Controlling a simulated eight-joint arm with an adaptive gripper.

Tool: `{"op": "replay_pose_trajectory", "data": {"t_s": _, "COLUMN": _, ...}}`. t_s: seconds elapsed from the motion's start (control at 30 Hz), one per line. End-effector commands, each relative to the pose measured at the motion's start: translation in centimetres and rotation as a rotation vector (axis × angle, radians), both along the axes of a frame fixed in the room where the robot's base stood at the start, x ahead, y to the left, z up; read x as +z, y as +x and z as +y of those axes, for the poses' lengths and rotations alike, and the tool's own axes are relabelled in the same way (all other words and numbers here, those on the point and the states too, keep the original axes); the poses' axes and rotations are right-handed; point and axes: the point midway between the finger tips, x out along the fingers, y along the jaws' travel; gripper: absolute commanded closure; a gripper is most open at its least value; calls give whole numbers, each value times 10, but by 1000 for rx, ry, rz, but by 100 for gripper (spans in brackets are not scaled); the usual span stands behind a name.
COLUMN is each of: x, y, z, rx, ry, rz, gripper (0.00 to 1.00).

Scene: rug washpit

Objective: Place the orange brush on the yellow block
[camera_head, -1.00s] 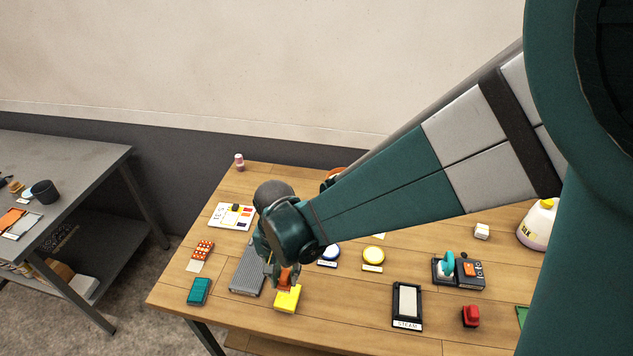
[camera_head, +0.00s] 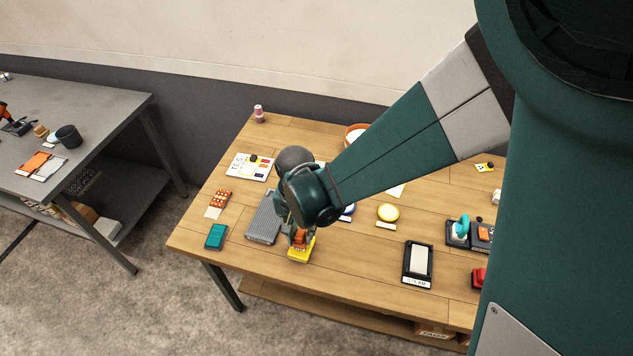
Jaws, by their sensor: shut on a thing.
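The orange brush (camera_head: 300,237) is between the fingers of my gripper (camera_head: 299,238), which is shut on it. The fingers partly hide the brush. The yellow block (camera_head: 301,254) is on the wooden table near its front left edge, directly below the brush in the picture. The brush overlaps the block's upper part in this view. I cannot tell whether the brush touches the block or is just above it.
A grey ribbed mat (camera_head: 263,224) lies just left of the block. A teal block (camera_head: 215,236) and an orange dotted item (camera_head: 220,198) are farther left. A yellow round piece (camera_head: 388,213) and a black-framed tray (camera_head: 405,264) are to the right. Bare wood lies between.

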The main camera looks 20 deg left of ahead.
Motion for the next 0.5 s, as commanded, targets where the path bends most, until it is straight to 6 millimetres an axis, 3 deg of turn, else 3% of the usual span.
{"op": "replay_pose_trajectory", "data": {"t_s": 0.17, "x": -11, "y": 0, "z": 0, "rx": 0, "ry": 0, "rz": 0, "gripper": 89}}
{"op": "replay_pose_trajectory", "data": {"t_s": 0.5, "x": -13, "y": 0, "z": 0, "rx": 0, "ry": 0, "rz": 0, "gripper": 89}}
